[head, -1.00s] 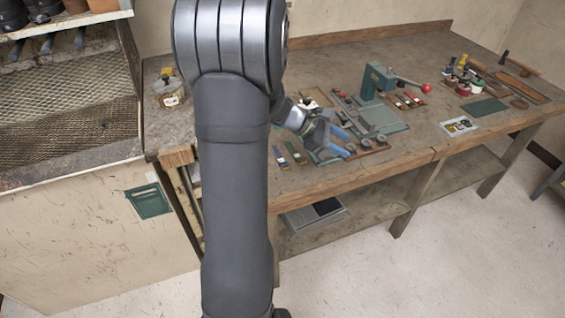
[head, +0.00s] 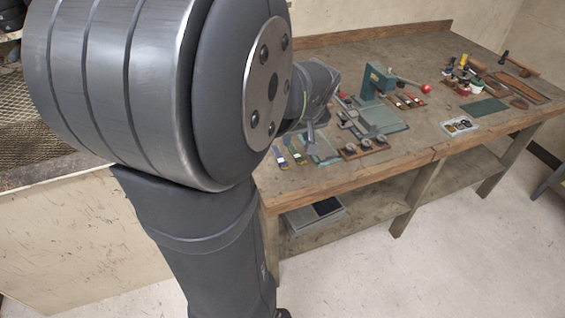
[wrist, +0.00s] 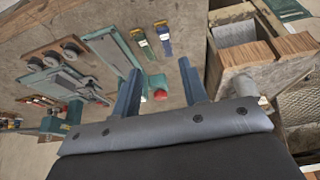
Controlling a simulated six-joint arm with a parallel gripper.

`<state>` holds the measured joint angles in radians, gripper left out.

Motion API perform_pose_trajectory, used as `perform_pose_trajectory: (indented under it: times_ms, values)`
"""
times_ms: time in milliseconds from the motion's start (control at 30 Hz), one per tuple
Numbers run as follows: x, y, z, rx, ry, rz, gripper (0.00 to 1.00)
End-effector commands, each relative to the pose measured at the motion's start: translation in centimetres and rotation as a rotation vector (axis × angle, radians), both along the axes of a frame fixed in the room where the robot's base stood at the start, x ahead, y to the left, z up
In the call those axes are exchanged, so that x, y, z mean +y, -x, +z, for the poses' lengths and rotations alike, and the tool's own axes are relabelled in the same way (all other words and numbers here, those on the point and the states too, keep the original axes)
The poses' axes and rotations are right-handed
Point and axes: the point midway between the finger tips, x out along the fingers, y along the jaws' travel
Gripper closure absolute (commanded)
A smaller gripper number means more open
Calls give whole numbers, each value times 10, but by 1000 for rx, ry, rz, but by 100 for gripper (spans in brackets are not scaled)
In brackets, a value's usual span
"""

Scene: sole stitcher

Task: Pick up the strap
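Two short straps lie side by side on the workbench. A dark blue strap with a yellow end shows in the wrist view (wrist: 164,40) and in the head view (head: 280,157). Beside it is a strap with a yellow-and-white end (wrist: 142,43), also in the head view (head: 295,154). I cannot tell which one the task means. My gripper (wrist: 160,70) is open in the wrist view, its blue-grey fingers wide apart. The straps show beyond the fingertips, clear of them. No strap is between the fingers. In the head view my arm hides most of the gripper.
A green press (head: 376,82) stands at the bench's back. A brown board with round pieces (head: 362,148) is right of the straps. In the wrist view, a red knob on a teal piece (wrist: 160,94) shows between the fingers, and a wooden-edged box (wrist: 245,55) to their right.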

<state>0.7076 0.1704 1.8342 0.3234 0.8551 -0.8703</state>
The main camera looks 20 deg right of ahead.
Motion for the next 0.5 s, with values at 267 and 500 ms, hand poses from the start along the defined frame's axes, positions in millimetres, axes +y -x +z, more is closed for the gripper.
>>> perform_pose_trajectory:
  times_ms: [267, 500]
  values:
    - [1, -17, -42, 0, -7, -1, 60]
    - [0, -34, -84, 0, -6, -2, 60]
